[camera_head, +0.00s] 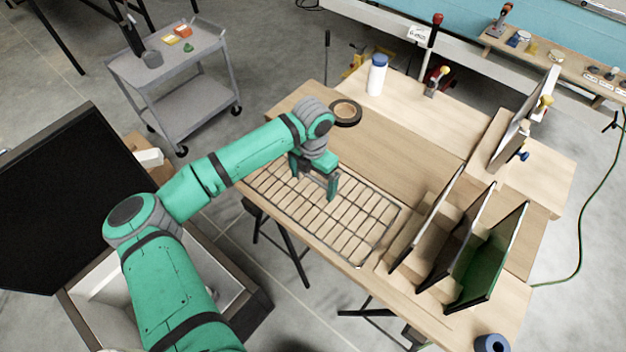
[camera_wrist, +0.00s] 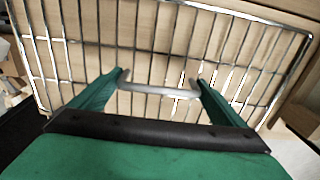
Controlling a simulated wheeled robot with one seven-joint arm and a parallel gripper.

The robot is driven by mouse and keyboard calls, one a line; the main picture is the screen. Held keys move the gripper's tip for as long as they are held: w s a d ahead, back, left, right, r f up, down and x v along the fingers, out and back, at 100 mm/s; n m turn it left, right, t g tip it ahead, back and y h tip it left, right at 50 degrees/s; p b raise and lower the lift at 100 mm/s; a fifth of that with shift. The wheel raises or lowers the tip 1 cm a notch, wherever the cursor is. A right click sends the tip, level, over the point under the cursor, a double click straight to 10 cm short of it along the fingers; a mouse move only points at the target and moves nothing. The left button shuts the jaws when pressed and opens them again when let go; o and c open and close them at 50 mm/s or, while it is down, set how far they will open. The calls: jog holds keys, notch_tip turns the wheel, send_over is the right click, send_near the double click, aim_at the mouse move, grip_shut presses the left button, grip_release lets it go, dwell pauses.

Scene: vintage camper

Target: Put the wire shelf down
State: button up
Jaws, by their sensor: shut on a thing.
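The wire shelf (camera_head: 345,222) is a flat dark metal grid over the near left part of the wooden workbench. It looks level, at or very close to the bench top; I cannot tell if it touches all along. My gripper (camera_head: 331,190) is above the left half of the shelf, pointing down, shut on the shelf's raised handle. In the wrist view, the gripper fingers (camera_wrist: 160,88) close on the light grey handle bar (camera_wrist: 150,90), with the shelf's grid (camera_wrist: 185,35) spread beyond them over wood.
The workbench (camera_head: 415,160) carries a roll of black tape (camera_head: 345,112) and a white bottle with a blue cap (camera_head: 377,76) behind the shelf. A rack with upright dark panels (camera_head: 465,240) stands right of the shelf. A grey cart (camera_head: 190,70) stands at the back left.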

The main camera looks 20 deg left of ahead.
aim_at(312, 178)
jog(key=o, duration=1.2)
jog(key=shift+f, duration=0.15)
jog(key=shift+c, duration=0.2)
notch_tip(312, 178, up, 12)
